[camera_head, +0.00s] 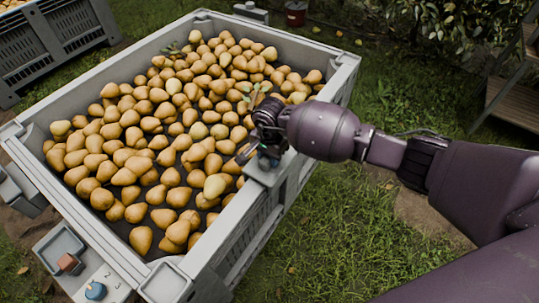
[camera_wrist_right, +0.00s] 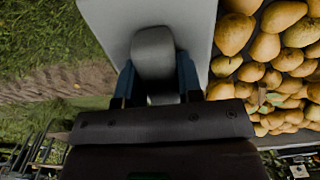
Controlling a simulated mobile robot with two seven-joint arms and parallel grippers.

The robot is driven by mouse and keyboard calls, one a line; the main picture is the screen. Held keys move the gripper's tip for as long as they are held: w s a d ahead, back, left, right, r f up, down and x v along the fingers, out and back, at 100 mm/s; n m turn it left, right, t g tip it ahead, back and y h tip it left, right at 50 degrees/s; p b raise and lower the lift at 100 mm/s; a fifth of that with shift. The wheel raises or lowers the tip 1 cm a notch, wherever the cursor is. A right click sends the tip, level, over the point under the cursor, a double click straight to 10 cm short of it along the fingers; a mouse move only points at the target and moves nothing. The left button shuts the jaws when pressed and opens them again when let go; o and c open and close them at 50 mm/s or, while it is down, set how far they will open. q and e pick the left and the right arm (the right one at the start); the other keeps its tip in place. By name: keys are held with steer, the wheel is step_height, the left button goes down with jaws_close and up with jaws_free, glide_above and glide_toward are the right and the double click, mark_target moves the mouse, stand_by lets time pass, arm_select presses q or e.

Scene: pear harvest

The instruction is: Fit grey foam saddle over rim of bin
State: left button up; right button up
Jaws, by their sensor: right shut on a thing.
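The grey foam saddle (camera_wrist_right: 153,52) shows in the right wrist view as a rounded grey piece between the two blue fingers of my right gripper (camera_wrist_right: 155,85), which is shut on it. It lies in front of the pale grey rim (camera_wrist_right: 194,22) of the bin. In the head view my right gripper (camera_head: 264,157) is at the near right rim of the bin (camera_head: 209,241), and the gripper mostly hides the saddle. I cannot tell whether the saddle is seated over the rim or just above it. My left gripper is not in view.
The bin is filled with yellow-brown pears (camera_head: 170,130). A tray (camera_head: 58,247) with a small reddish block and a blue round item (camera_head: 95,291) are at the lower left. Another dark crate (camera_head: 55,40) stands at the upper left. Grass is open to the right.

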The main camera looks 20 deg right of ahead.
steer(key=shift+f, duration=0.1)
steer(key=shift+f, duration=0.2)
stand_by(0.4)
steer(key=o, duration=1)
steer(key=shift+r, duration=0.3)
step_height(320, 180, up, 9)
steer(key=shift+r+p, duration=0.2)
steer(key=shift+p, duration=0.85)
steer(key=shift+r, duration=0.45)
